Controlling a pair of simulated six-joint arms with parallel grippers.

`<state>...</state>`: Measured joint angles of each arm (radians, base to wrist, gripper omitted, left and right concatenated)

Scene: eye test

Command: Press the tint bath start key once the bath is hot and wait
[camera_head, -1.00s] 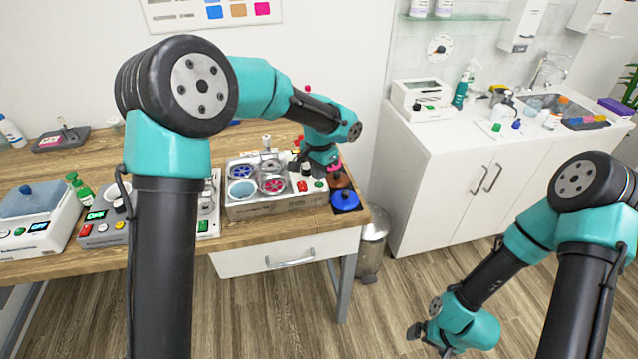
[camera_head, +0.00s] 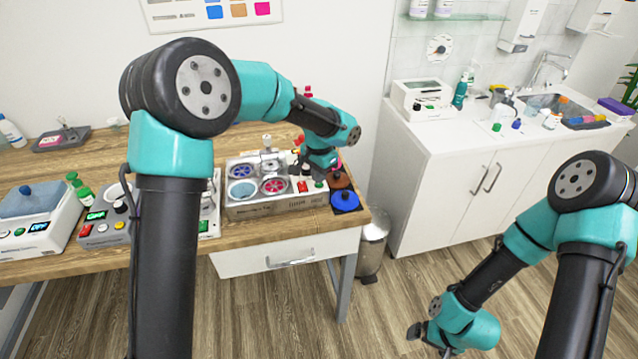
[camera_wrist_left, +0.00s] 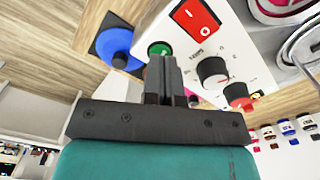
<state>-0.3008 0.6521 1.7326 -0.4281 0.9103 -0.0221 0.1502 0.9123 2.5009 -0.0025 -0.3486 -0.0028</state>
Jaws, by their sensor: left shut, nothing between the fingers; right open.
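The metal bath unit (camera_head: 262,208), with several round wells of blue, red and pale blue, stands near the right end of the wooden bench. Its green key (camera_head: 320,184) sits at the front right, beside a red switch (camera_head: 303,187). In the left wrist view the green key (camera_wrist_left: 159,48) lies just past the fingertips, partly hidden by them; I cannot tell if they touch it. My left gripper (camera_wrist_left: 163,62) is shut and empty. A red rocker switch (camera_wrist_left: 195,17) and black knob (camera_wrist_left: 213,72) are beside it. My right gripper (camera_head: 420,333) is open, low over the floor.
A blue lid (camera_head: 345,202) and a copper lid (camera_head: 338,180) lie right of the bath. A grey unit with a lit display (camera_head: 96,216) and a green bottle (camera_head: 80,186) stand to its left. The bin (camera_head: 371,253) is beside the bench.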

